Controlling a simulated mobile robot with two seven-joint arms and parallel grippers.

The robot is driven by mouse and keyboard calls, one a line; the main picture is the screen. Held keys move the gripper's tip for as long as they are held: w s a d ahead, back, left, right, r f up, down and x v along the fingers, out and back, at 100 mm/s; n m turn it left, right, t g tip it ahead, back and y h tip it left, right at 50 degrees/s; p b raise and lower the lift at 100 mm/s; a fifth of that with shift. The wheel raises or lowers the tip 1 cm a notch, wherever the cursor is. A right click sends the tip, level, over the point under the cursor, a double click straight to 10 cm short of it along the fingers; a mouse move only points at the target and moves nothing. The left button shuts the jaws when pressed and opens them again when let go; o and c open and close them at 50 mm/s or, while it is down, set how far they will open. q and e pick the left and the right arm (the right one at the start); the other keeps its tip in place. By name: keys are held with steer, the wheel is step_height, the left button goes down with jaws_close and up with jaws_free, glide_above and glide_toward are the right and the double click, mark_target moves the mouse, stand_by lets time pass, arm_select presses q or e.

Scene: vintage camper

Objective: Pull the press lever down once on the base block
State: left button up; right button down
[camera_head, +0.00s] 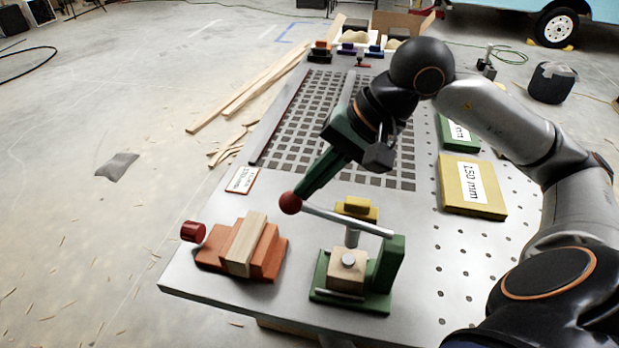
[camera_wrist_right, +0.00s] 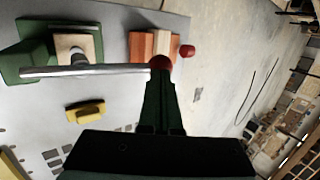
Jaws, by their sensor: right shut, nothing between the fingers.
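The press has a green base (camera_head: 318,290) and a green post (camera_head: 390,262) at its right. A wooden base block (camera_head: 347,270) sits on the base under a vertical grey plunger. The grey press lever (camera_head: 345,219) runs left from the post and rises slightly to a red ball knob (camera_head: 290,203). My right gripper (camera_head: 303,192) is shut and empty, with its fingertips at the knob. In the right wrist view, the fingertips (camera_wrist_right: 160,78) meet or overlap the red knob (camera_wrist_right: 160,62); whether they touch it I cannot tell. My left gripper is out of view.
An orange stepped holder (camera_head: 268,262) with a wooden strip and a red cylinder (camera_head: 193,232) stand at the left front of the table. A yellow block (camera_head: 357,209) lies behind the press. A yellow plate (camera_head: 470,188) lies to the right, and a slotted grid lies behind.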

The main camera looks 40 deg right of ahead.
mark_target(298, 206)
steer(key=shift+a+f, duration=0.1)
steer(key=shift+f, duration=0.05)
steer(key=shift+f+b, duration=0.35)
steer(key=shift+b, duration=0.15)
steer(key=b+x, duration=0.3)
steer(key=shift+w+f, duration=0.1)
steer(key=shift+f, duration=0.3)
steer(key=shift+w+f+g+h+p, duration=0.1)
steer(key=shift+f+g+h+p, duration=0.35)
steer(key=shift+p, duration=0.25)
step_height(298, 206, down, 2)
steer(key=shift+f+b, duration=0.1)
steer(key=shift+b, duration=1.05)
